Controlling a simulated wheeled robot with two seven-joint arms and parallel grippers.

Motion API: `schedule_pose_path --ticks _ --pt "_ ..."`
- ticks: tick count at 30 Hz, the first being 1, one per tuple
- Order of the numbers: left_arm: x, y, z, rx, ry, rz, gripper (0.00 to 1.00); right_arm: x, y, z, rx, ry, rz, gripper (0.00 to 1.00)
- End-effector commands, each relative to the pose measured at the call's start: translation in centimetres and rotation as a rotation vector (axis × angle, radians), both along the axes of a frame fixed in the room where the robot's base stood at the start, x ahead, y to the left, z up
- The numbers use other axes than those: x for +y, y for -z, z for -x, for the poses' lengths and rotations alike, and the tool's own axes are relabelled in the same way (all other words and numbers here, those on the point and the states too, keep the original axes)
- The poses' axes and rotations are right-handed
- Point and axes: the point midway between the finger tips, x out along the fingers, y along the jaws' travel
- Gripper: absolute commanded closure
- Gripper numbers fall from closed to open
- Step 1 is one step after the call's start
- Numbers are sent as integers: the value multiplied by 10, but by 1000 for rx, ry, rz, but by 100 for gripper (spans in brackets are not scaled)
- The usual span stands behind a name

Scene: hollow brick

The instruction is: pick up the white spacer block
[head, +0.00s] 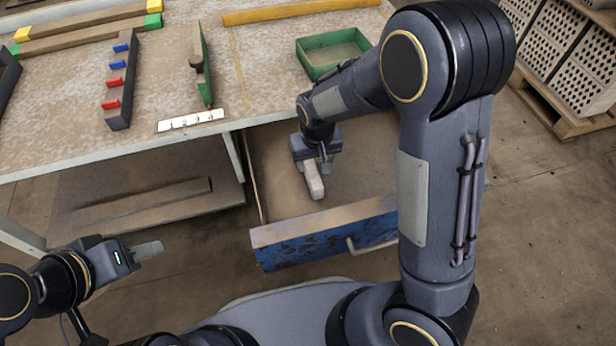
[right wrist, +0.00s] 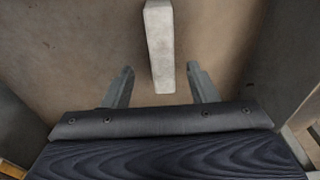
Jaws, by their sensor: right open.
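The white spacer block (head: 313,181) is a pale, long, narrow block lying in an open drawer (head: 366,226) with a worn blue front. In the right wrist view the spacer block (right wrist: 159,45) runs from the top edge down to between my fingertips. My right gripper (right wrist: 160,75) is open, one finger on each side of the block's near end, with a gap on both sides. In the head view my right gripper (head: 318,165) is over the drawer and partly hides the block. My left gripper (head: 148,251) is at the lower left, away from the drawer, and its jaw opening cannot be made out.
The workbench (head: 120,155) above the drawer holds a green tray (head: 309,63), a dark rack with blue and red pieces (head: 120,95), a green-edged board (head: 205,75) and a white numbered strip (head: 190,120). Drawer walls surround my right gripper. Hollow bricks (head: 575,60) stand on a pallet at right.

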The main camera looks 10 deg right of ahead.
Motion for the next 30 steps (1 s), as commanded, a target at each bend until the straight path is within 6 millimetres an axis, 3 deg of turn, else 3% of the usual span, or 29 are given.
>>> schedule_pose_path --ticks 10,19,30 --pt "0 32 0 0 0 0 64 3 48 -3 1 -1 0 47" --pt "0 31 0 0 0 0 64 4 51 -5 0 -1 -2 49" --pt "0 31 0 0 0 0 64 3 51 -4 0 -1 -1 96"
